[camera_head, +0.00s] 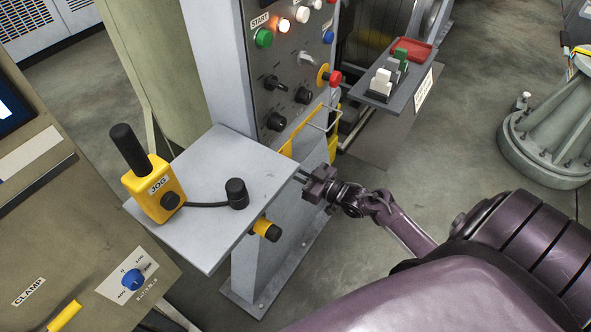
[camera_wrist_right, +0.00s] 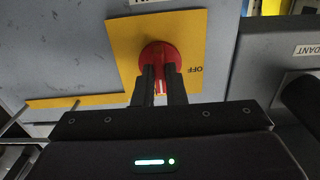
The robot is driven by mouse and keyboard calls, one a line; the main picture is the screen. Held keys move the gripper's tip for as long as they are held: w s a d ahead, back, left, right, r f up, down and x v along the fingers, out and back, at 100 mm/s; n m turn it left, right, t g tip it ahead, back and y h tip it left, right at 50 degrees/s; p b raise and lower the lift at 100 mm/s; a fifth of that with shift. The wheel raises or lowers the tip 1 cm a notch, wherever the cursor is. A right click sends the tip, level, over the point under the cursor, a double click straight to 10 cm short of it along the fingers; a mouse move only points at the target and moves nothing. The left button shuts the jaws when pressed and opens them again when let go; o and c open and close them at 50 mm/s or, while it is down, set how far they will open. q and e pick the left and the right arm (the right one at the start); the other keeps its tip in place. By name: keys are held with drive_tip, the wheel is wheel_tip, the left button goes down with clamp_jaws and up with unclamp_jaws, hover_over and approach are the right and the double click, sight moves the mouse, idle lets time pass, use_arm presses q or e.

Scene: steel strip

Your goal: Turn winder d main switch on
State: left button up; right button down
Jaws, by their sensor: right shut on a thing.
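The main switch is a red rotary knob (camera_wrist_right: 159,54) on a square yellow plate (camera_wrist_right: 122,45) in the right wrist view. The word OFF reads upside down on the plate, to the right of the knob. My right gripper (camera_wrist_right: 160,78) is shut on the red knob, with a dark finger on each side of its handle. The fingers cover part of the knob, so its exact angle is hard to tell. In the head view my right gripper (camera_head: 312,181) is at the grey post, by the shelf's right edge, and the knob is hidden. My left gripper is not in view.
A grey shelf (camera_head: 217,157) juts out beside my right gripper, carrying a yellow JOG pendant (camera_head: 155,189) with a cable. Above stands a button panel (camera_head: 290,75).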

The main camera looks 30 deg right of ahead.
drive_tip(key=c, duration=1.5)
unclamp_jaws()
drive_tip(key=v, duration=0.7)
drive_tip(key=shift+s+d, duration=0.15)
drive_tip(key=shift+s, duration=0.2)
